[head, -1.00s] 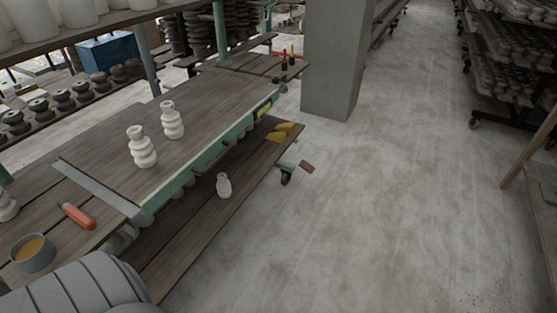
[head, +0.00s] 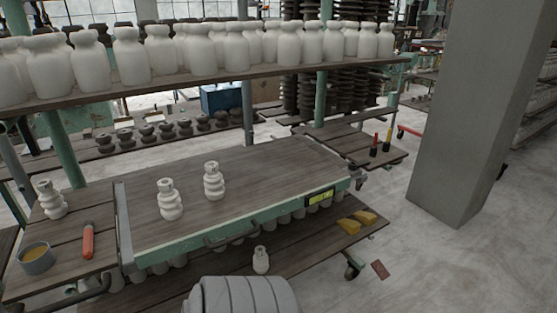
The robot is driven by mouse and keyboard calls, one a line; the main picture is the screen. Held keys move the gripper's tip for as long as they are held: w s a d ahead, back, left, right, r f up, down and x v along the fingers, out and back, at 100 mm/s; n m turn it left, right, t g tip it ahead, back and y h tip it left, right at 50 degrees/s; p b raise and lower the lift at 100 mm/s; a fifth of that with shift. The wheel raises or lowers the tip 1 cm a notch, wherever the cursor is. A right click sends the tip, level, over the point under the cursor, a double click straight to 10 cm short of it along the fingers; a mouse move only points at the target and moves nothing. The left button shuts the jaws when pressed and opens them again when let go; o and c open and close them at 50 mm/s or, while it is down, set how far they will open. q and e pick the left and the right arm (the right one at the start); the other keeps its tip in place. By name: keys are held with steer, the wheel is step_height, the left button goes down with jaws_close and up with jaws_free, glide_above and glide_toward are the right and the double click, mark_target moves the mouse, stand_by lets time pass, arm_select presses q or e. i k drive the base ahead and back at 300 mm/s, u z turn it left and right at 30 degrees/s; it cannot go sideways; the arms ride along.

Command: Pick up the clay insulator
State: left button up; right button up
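Several white clay insulators show in the head view. A ribbed insulator (head: 171,201) stands upright on the wooden top of the green-framed table (head: 265,170). A second ribbed insulator (head: 213,182) stands just behind it to the right. A third ribbed insulator (head: 51,200) stands on the planks at the left. A smaller white bottle-shaped piece (head: 261,260) stands on the lower shelf (head: 315,250). I cannot tell which piece the task names. Neither of my grippers is in view.
An orange-handled tool (head: 88,241) and a grey bowl (head: 36,258) are at the left. Large white jars (head: 131,55) fill a shelf (head: 180,82) above and behind the table. Yellow blocks (head: 349,226) lie on the lower shelf. A concrete pillar (head: 470,110) stands right; floor beside it is clear.

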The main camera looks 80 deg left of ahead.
mark_target(260, 259)
steer(key=u, duration=0.4)
steer(key=i, duration=0.85)
steer(key=u, duration=1.35)
steer(key=i, duration=0.6)
steer(key=u, duration=0.55)
